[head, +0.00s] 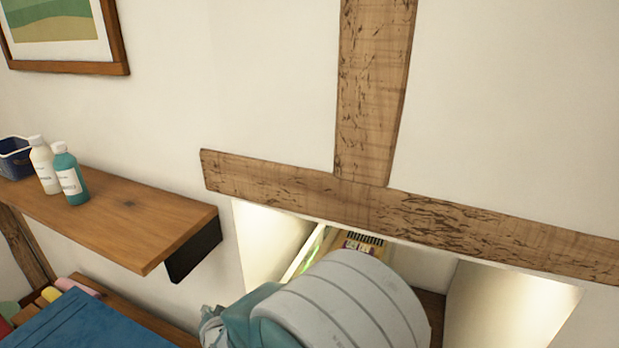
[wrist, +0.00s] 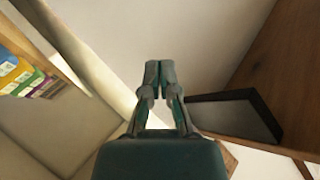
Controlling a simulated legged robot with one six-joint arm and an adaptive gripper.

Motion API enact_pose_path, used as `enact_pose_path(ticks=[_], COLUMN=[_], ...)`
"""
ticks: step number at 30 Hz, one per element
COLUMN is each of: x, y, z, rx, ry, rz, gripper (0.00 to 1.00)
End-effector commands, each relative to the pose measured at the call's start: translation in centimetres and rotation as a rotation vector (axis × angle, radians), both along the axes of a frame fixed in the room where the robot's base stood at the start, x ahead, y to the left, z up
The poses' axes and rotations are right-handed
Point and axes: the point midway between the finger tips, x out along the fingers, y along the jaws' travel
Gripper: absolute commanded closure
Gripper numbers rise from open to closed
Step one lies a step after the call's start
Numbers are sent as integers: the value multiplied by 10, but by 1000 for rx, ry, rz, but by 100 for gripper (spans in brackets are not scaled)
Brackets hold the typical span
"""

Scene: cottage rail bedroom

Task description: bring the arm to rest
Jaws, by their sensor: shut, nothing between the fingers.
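My gripper (wrist: 158,72) shows in the wrist view with its two fingertips together and nothing between them. It points toward a pale wall surface, apart from any object. In the head view the large rounded grey link of my arm fills the bottom middle, in front of the lit wall niche, and the fingers cannot be made out there.
A wooden shelf (head: 135,215) with a dark bracket (head: 195,248) juts out at the left, holding a white bottle (head: 45,168), a teal bottle (head: 70,180) and a blue bin (head: 15,160). The niche (head: 510,300) holds books (head: 362,243). A timber beam (head: 420,215) runs above it.

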Motion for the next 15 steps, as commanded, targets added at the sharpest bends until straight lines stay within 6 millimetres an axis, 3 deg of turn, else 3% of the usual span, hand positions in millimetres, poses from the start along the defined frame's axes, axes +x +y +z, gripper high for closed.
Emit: enact_pose_path(ticks=[1, 7, 15], x=[7, 15, -3], y=[-17, -79, -170], z=[17, 61, 109], rx=[-19, -132, -291], ry=[7, 56, 125], rz=[-8, -4, 3], gripper=[100, 100, 100])
